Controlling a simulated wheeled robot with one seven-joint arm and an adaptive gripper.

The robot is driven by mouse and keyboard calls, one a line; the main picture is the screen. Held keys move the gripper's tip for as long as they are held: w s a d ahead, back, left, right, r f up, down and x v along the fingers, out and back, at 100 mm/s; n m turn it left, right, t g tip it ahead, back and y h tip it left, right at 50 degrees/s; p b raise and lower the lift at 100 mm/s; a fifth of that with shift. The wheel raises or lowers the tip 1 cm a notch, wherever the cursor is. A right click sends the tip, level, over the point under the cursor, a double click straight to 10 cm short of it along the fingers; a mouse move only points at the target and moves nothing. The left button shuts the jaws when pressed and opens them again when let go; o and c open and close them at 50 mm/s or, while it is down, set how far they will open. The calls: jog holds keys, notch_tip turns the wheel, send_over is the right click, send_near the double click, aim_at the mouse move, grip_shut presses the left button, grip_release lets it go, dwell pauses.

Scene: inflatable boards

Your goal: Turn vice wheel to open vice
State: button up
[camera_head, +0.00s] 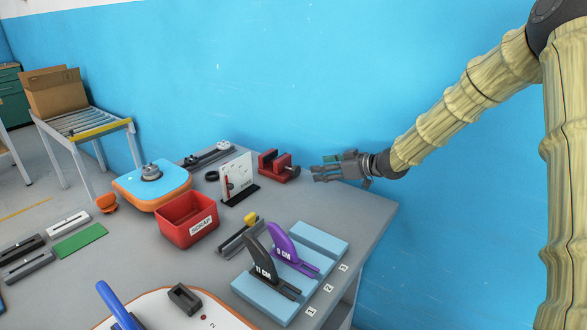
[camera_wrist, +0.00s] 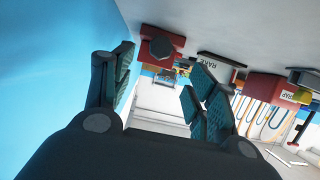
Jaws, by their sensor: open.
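The red vice (camera_head: 271,162) stands on the grey table near the blue wall. Its dark wheel (camera_head: 293,171) is on the right side, facing my gripper (camera_head: 318,172). My gripper is open and empty, a short gap to the right of the wheel. In the wrist view the scene is upside down; the red vice (camera_wrist: 175,38) and its dark wheel (camera_wrist: 161,47) show at the top, just beyond the open fingers (camera_wrist: 164,68). I see no contact between fingers and wheel. The vice jaws are too small to judge.
A white upright panel (camera_head: 236,171) on a black base stands left of the vice. A red scrap bin (camera_head: 187,220) and an orange-and-blue board (camera_head: 150,190) lie farther left. A light blue rack (camera_head: 318,240) with levers is in front. The blue wall (camera_head: 340,80) is close behind.

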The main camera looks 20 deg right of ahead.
aim_at(298, 170)
jog(key=x, duration=1)
jog(key=shift+w+a, duration=0.15)
jog(key=shift+a, duration=0.05)
jog(key=c, duration=1)
